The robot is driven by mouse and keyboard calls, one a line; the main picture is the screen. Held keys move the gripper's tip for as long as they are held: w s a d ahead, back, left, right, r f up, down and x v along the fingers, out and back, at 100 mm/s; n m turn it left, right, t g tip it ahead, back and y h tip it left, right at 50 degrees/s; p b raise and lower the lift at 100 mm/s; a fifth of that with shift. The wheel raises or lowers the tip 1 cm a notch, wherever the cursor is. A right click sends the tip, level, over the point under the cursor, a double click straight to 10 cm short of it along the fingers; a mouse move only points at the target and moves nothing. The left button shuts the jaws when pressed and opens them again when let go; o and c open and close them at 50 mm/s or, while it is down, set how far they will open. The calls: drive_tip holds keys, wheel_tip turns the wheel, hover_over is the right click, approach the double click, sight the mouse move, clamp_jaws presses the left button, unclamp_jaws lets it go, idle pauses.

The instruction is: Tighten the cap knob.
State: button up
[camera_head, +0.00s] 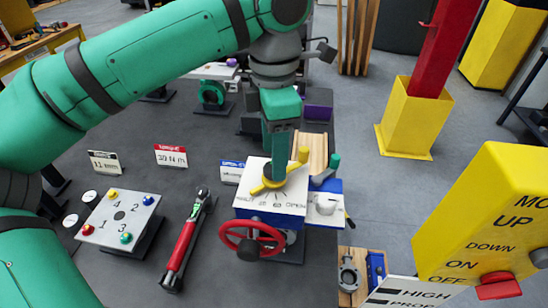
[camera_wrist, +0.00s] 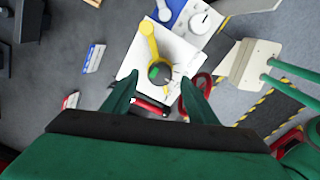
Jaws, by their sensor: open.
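The valve actuator (camera_head: 262,199) is a white and blue box with a printed scale and the word OPEN on its top. A yellow lever (camera_head: 296,163) with a ring is on top; it also shows in the wrist view (camera_wrist: 149,41). A round dark and green piece (camera_wrist: 159,72) sits inside the ring; I cannot tell for sure that it is the cap knob. My gripper (camera_head: 276,172) points down over the ring and hides its middle in the head view. In the wrist view my gripper (camera_wrist: 160,78) is open, one finger either side of the round piece, holding nothing.
A red handwheel (camera_head: 252,239) is on the actuator's front. A white dial (camera_head: 325,204) is on its right side. A red-handled wrench (camera_head: 185,240) and a numbered plate (camera_head: 118,219) lie to the left. A yellow control box (camera_head: 490,220) stands at right.

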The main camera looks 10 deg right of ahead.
wheel_tip(320, 180, up, 8)
drive_tip(key=shift+r, duration=0.25)
